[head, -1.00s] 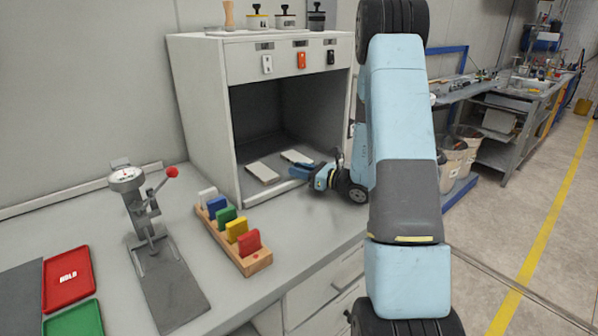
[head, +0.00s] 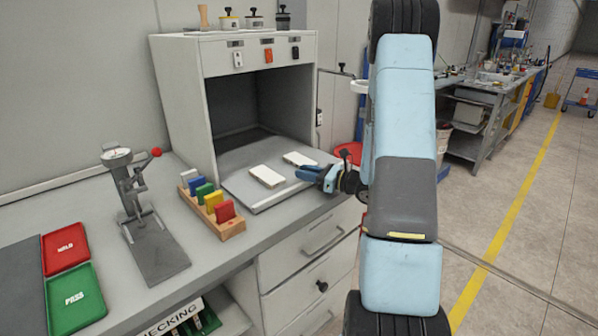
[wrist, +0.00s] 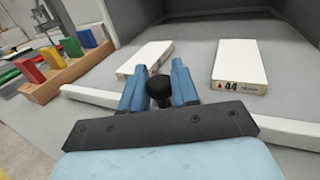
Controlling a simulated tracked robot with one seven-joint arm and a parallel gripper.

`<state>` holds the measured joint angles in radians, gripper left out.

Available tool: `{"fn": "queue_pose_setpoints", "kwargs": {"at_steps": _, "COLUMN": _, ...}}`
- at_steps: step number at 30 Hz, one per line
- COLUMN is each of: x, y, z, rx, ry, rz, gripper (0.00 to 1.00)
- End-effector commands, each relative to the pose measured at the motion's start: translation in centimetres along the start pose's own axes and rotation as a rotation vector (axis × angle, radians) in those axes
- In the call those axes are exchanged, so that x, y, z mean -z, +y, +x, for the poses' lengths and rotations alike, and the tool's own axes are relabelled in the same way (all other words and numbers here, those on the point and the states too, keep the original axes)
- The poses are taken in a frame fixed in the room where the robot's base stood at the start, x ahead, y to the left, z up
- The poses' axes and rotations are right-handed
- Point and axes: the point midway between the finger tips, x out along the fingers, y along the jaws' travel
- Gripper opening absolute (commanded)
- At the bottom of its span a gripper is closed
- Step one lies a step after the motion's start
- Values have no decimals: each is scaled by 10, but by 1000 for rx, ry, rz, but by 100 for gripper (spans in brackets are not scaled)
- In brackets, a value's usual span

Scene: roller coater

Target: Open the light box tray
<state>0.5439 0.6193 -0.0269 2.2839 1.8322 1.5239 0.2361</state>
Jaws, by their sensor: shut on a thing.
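The light box (head: 168,95) is a grey cabinet with an open dark front. Its flat grey tray (head: 262,196) sticks out of the front over the bench, with a pale front lip. Two white panels (head: 267,176) lie on the tray; the right one shows "44" in the wrist view (wrist: 240,62). My gripper (head: 312,172) is at the tray's front edge. In the wrist view its blue fingers (wrist: 160,88) are shut on a black round knob (wrist: 160,88) at the front lip. The knob is hidden in the head view.
A wooden rack with coloured blocks (head: 212,207) stands just left of the tray. A gauge stand (head: 135,200) and red and green trays (head: 75,298) lie farther left. Drawers (head: 322,238) are below the bench. A red round thing (head: 349,153) is behind my gripper.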

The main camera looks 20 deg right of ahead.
Motion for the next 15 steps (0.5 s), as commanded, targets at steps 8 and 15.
{"fn": "queue_pose_setpoints", "kwargs": {"at_steps": 8, "x": -2, "y": 0, "z": -9, "rx": 5, "ry": -2, "rz": -7, "gripper": 0}}
{"fn": "queue_pose_setpoints", "kwargs": {"at_steps": 15, "x": -2, "y": 1, "z": -8, "rx": 4, "ry": -3, "rz": -7, "gripper": 0}}
